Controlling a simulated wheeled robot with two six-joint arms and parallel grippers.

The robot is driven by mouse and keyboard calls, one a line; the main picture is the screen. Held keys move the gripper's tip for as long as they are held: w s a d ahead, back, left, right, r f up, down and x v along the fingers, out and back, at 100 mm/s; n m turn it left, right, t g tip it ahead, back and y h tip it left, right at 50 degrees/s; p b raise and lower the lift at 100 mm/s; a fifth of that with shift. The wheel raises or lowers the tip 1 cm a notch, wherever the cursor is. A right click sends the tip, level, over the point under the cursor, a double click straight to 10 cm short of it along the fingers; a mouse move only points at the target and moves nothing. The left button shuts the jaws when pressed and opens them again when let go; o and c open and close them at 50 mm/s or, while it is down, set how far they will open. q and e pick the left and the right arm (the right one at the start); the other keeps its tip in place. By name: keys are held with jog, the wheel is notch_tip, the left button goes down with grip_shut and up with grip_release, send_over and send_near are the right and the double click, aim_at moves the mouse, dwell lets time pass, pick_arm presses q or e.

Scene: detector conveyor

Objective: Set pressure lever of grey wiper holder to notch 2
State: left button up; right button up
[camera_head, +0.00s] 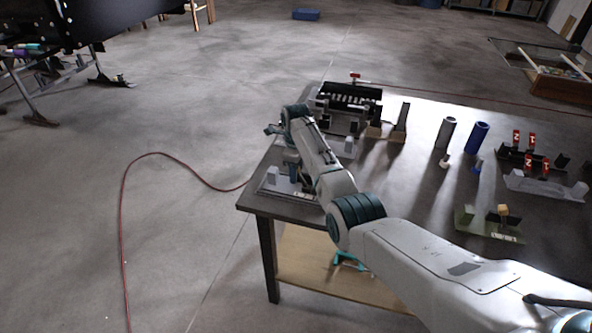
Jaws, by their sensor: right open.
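A light grey holder (272,176) with an upright block and a pale base plate stands at the table's left front corner. I take it for the grey wiper holder. My right arm reaches in from the lower right and bends down at the wrist. My right gripper (294,178) is open, low over or beside this holder; I cannot tell whether it touches anything. The pressure lever and its notches are hidden or too small to make out behind my wrist and forearm. My left gripper is not in view.
A red cable (124,210) lies on the open floor at left.

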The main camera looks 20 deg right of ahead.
jog(key=shift+s+f, duration=0.2)
jog(key=shift+f, duration=0.25)
